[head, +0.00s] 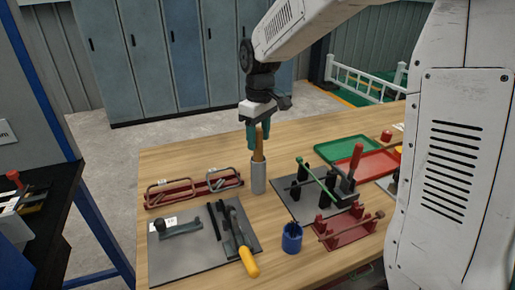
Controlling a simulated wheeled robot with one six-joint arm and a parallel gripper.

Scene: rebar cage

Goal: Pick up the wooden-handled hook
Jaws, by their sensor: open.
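A wooden handle (259,146), which looks like that of the hook, stands upright in a grey cylindrical holder (258,178) near the middle of the table. Any hook end is hidden inside the holder. My gripper (256,138) points down with its teal fingers at the upper part of the handle. The fingers are open, and the near one partly overlaps the handle in the picture. I cannot tell whether they touch it.
A red rack with metal frames (195,190) is left of the holder. A grey mat (190,262) carries tools, including a yellow-handled one (249,262). A blue cup (292,237), red stand (345,230), green tray (345,147) and red tray (372,163) lie to the right.

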